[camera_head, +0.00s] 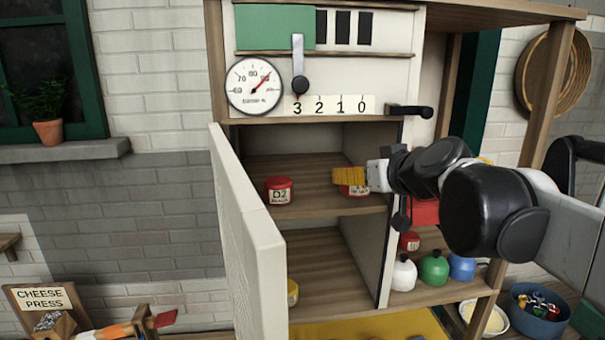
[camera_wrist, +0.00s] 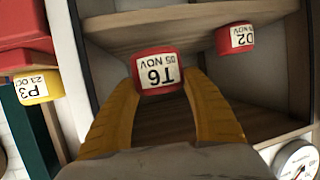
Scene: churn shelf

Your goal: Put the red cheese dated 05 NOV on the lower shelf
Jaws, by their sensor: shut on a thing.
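The red cheese (camera_wrist: 159,72) labelled T6, 05 NOV sits between the yellow fingers of my gripper (camera_wrist: 161,85) in the wrist view, which looks upside down. In the head view the gripper (camera_head: 352,178) reaches in from the right and is shut on this cheese (camera_head: 355,191), at the upper shelf (camera_head: 318,202) of the open cabinet. I cannot tell whether the cheese touches the board. The lower shelf (camera_head: 330,290) is below, with bare wood in its middle.
A red D2 cheese (camera_head: 279,190) stands left on the upper shelf. A yellow cheese (camera_head: 292,292) is partly hidden by the open white door (camera_head: 245,235). The divider wall (camera_head: 393,225) bounds the right side; bottles (camera_head: 433,267) stand beyond it.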

